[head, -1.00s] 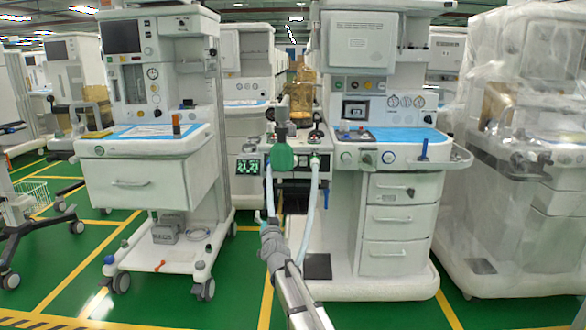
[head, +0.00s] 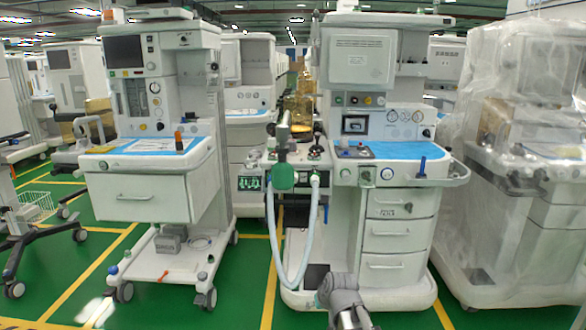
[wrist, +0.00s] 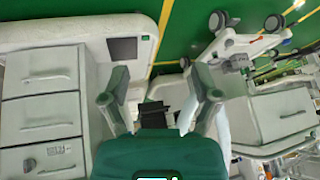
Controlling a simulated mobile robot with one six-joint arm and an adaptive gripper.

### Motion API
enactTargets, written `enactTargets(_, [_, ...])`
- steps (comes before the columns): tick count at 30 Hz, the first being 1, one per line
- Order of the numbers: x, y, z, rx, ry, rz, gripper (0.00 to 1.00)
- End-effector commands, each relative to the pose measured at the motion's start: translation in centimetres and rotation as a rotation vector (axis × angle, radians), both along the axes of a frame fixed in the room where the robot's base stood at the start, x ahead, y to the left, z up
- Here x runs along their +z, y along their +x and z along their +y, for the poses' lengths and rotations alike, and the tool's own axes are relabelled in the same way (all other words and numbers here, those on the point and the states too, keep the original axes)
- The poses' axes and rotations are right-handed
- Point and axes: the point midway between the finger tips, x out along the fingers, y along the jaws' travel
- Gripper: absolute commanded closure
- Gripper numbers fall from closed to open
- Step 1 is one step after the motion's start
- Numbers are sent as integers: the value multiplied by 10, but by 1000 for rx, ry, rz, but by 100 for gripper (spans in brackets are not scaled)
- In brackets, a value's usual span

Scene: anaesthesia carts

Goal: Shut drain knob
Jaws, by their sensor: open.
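I cannot tell which part is the drain knob. The breathing-circuit unit on the middle cart (head: 365,262) carries a green rounded part (head: 283,178) and a pale looped hose (head: 313,235). Small round knobs show on the cart's front, one of them a front knob (head: 387,173). A dark knob-like part (head: 408,208) is on the upper drawer; it seems to show in the wrist view too (wrist: 30,165). My gripper (wrist: 161,80) is open in the wrist view, with nothing seen between its fingers. In the head view, only a grey piece of my arm shows at the bottom.
A second cart (head: 140,197) with a blue-topped shelf stands to the left. A plastic-wrapped machine (head: 525,160) stands to the right. A wheeled stand with a basket (head: 35,207) is at far left. Green floor (head: 240,300) is clear between the carts.

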Motion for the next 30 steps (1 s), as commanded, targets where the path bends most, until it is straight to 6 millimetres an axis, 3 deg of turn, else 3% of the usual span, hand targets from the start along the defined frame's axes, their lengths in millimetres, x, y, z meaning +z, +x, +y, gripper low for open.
enactTargets(1, [2,-21,-13,-14,-24,58,21])
enactTargets(6, [-3,-70,-45,-58,-93,231,21])
enactTargets(18, [2,-142,-91,-143,-189,472,21])
enactTargets(20, [3,-151,-97,-157,-202,501,21])
enactTargets(30, [35,-148,-96,-154,-200,498,21])
